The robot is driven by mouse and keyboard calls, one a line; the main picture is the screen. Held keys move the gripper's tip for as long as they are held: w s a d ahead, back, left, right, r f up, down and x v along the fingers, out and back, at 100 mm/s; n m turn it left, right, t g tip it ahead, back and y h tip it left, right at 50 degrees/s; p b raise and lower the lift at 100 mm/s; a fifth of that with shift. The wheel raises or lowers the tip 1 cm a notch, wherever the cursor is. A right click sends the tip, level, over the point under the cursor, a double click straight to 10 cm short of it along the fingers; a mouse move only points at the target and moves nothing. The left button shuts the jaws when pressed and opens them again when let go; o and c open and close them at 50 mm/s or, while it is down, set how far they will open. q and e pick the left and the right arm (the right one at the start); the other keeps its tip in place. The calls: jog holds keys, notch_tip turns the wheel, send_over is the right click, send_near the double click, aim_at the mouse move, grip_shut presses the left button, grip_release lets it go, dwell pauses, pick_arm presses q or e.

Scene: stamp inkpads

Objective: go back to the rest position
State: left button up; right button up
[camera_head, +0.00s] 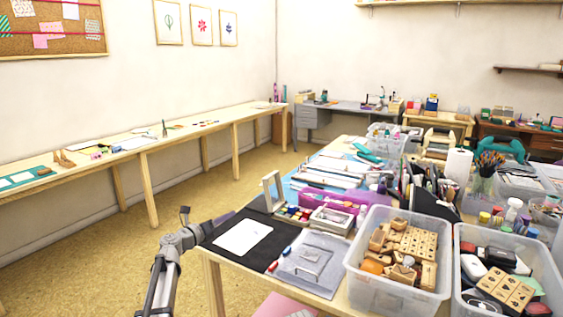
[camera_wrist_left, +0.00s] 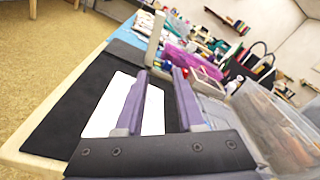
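My left arm comes in at the lower left of the head view, with the left gripper (camera_head: 222,219) by the table's near left corner. In the left wrist view the two purple fingers of the left gripper (camera_wrist_left: 160,74) stand apart with nothing between them. Beyond them lies a white card (camera_wrist_left: 118,107) on a black mat (camera_wrist_left: 62,122). In the head view the white card (camera_head: 242,237) lies flat on the black mat (camera_head: 222,253), to the right of the gripper. My right gripper is not in view.
A grey tray (camera_head: 303,285), a clear bin of wooden stamps (camera_head: 374,291) and another clear bin (camera_head: 468,300) crowd the near table. A purple box (camera_head: 320,200) stands behind. Bare floor (camera_head: 120,262) lies left of the table.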

pick_arm(q)
jog(key=s+d+f+m+g+y+p, duration=0.1)
jog(key=s+d+m+g+p, duration=0.5)
jog(key=s+d+m, duration=0.55)
jog(key=s+d+f+m+g+y+p, duration=0.1)
jog(key=s+d+f+m+g+p, duration=0.1)
jog(key=s+d+m+g+p, duration=0.8)
jog(key=s+a+r+m+y+p, duration=0.1)
jog(key=s+a+m+y, duration=0.1)
jog(key=s+m, duration=0.4)
jog(key=s+a+r+m+y+p, duration=0.1)
jog(key=s+a+m+y, duration=0.2)
jog(key=s+m, duration=0.3)
jog(key=s+a+r+m+t+y+p, duration=0.1)
jog(key=s+a+m+y+p, duration=0.1)
jog(key=s+m, duration=0.4)
jog(key=s+a+y, duration=0.1)
jog(key=s+y, duration=0.1)
jog(key=s, duration=0.3)
